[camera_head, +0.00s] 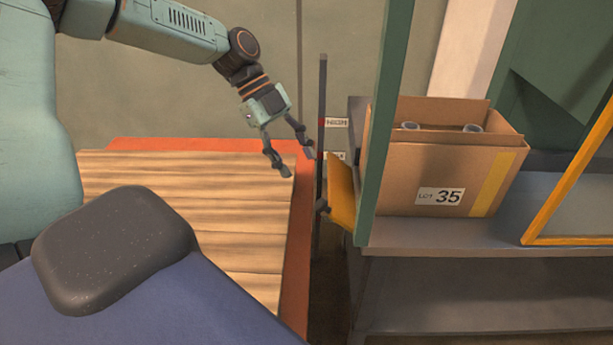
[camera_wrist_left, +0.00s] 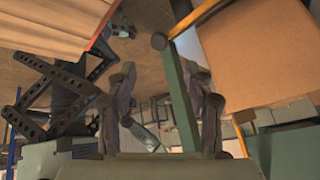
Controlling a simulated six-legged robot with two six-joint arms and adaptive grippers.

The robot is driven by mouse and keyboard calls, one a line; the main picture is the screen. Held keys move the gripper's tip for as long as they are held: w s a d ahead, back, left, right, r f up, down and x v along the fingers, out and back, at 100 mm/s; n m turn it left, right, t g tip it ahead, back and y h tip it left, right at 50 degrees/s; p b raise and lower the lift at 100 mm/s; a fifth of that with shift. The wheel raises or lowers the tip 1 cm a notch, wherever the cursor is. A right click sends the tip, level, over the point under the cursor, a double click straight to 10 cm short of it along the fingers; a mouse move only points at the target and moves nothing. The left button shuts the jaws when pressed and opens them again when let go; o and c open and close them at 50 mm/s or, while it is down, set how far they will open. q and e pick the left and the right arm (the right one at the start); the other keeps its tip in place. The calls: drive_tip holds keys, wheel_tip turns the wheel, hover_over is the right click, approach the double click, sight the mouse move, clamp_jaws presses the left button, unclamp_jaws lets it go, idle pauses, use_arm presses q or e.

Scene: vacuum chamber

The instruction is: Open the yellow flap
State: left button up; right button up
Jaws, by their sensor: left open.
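The yellow flap (camera_head: 342,195) is a narrow yellow panel in the head view, beside the left edge of a green post. It stands at a slant, and the post hides part of it. My right gripper is not in view.
A cardboard box (camera_head: 400,180) marked LOT 35 stands on a grey shelf (camera_head: 450,236) behind the green post (camera_head: 385,120). A dark upright bar (camera_head: 322,110) stands between my left gripper and the post. A yellow-framed panel (camera_head: 575,190) is at right. A slatted wooden platform (camera_head: 180,180) lies left.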

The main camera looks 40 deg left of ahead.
use_arm(q)
drive_tip(key=shift+v, duration=1.2)
